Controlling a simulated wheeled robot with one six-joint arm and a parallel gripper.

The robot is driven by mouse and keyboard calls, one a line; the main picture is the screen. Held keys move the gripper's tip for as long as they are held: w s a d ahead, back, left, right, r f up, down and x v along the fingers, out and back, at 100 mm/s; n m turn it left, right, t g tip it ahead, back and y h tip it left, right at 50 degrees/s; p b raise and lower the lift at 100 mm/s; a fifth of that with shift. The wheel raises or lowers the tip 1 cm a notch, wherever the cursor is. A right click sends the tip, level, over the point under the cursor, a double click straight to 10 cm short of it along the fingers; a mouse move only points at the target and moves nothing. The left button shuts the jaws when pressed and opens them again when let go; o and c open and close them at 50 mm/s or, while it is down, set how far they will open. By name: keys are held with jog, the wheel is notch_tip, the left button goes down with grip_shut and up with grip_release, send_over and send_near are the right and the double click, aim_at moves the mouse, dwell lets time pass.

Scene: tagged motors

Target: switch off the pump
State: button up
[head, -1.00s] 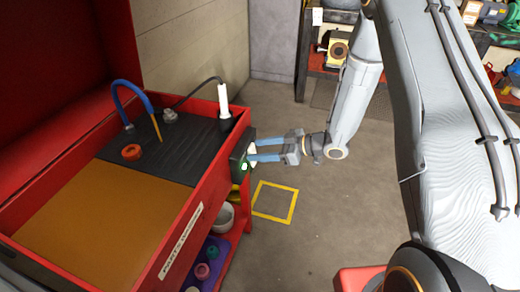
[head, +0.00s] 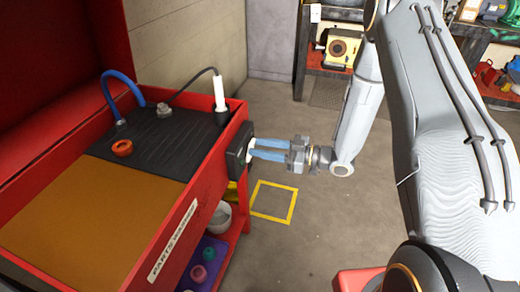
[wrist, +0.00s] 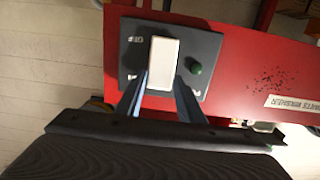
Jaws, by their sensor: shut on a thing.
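The parts washer (head: 200,195) is a red open-lidded cabinet at the left of the head view. A dark grey switch box (head: 238,150) is fixed to its side; it also shows in the wrist view (wrist: 208,45). A white rectangular switch knob (wrist: 162,62) is on the box, with a dark green lamp (wrist: 195,67) beside it that looks unlit. My gripper (head: 254,149) is shut on the white knob, one blue finger on each side. The blue spout (head: 120,75) over the black sink shows no stream.
A yellow floor square (head: 290,205) and clear floor lie to the right.

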jog(key=o, duration=1.1)
jog(key=shift+c, duration=0.2)
jog(key=b+v, duration=0.1)
jog(key=v, duration=0.6)
jog(key=shift+d, duration=0.4)
jog(key=shift+s, duration=0.1)
